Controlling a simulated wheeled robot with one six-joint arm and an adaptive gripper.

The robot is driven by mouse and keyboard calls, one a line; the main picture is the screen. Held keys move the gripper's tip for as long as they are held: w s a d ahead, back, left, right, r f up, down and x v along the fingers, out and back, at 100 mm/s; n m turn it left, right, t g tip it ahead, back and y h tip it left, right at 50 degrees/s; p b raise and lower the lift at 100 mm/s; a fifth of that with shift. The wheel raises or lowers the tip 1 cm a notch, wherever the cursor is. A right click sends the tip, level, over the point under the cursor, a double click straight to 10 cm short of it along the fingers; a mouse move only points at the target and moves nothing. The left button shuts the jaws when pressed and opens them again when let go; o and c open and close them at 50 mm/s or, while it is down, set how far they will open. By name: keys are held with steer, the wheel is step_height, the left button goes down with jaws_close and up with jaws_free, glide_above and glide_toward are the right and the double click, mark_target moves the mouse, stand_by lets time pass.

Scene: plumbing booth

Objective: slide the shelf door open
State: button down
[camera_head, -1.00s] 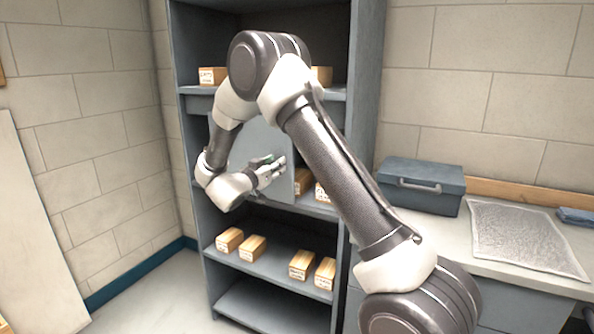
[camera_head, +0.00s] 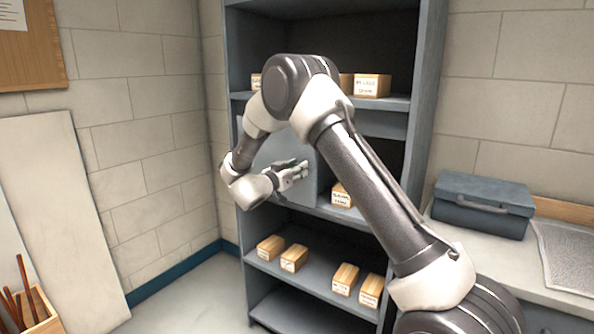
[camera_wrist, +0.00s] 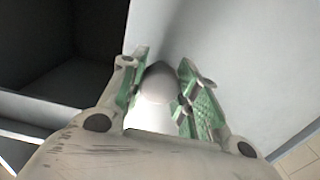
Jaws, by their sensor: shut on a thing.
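The shelf door (camera_head: 283,150) is a flat grey panel across the left part of the middle compartment of a tall grey shelf (camera_head: 427,100). The opening to its right is uncovered and shows dark inside. In the wrist view the door (camera_wrist: 262,55) fills the right side. My gripper (camera_head: 303,171) is at the door's front, partly hidden by my arm in the head view. In the wrist view my gripper (camera_wrist: 160,84) has its green-padded fingers on either side of a rounded pale knob (camera_wrist: 158,82) on the door, shut on it.
Labelled wooden blocks (camera_head: 294,258) stand on the lower shelf, and others above (camera_head: 371,85). One block (camera_head: 341,195) stands right of the door. A blue-grey toolbox (camera_head: 483,205) sits on the counter at right. A pale board (camera_head: 60,200) leans on the left wall.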

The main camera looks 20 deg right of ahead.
steer(key=c, duration=1)
jaws_free()
steer(key=v, duration=1.2)
